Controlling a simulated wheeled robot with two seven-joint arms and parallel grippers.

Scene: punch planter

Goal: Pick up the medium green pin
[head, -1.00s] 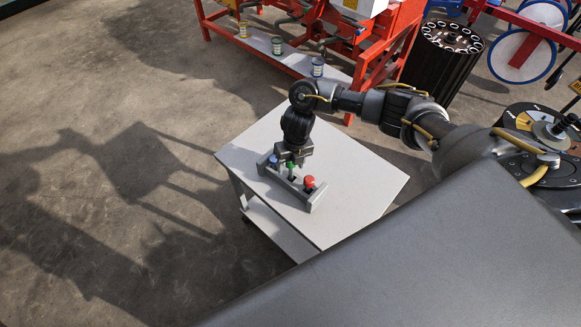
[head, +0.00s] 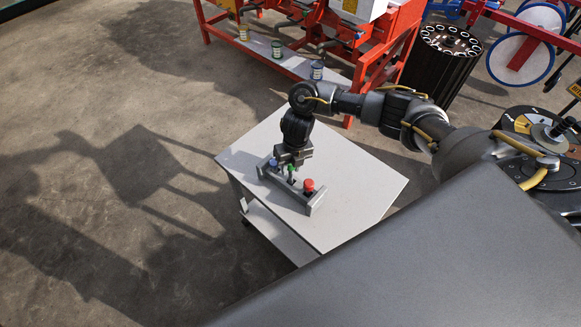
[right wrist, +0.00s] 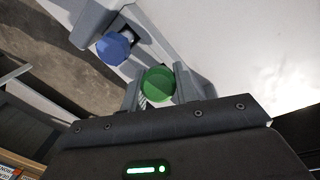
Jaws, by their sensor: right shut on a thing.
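The green pin (head: 291,170) stands in the middle of a grey holder (head: 315,209) on the white table, between a blue pin (head: 273,163) and a red pin (head: 308,185). My right gripper (head: 291,164) points down at the holder and is shut on the green pin. In the right wrist view the green pin's round head (right wrist: 158,84) is between the fingers, with the blue pin (right wrist: 113,47) to its upper left. I cannot tell whether the green pin is lifted from its slot. My left gripper is not in view.
The white table (head: 360,185) is bare around the holder. Several small cans, one of them (head: 316,70), stand on the shelf of a red frame (head: 385,55) behind it. A black drum (head: 440,65) stands at the back right.

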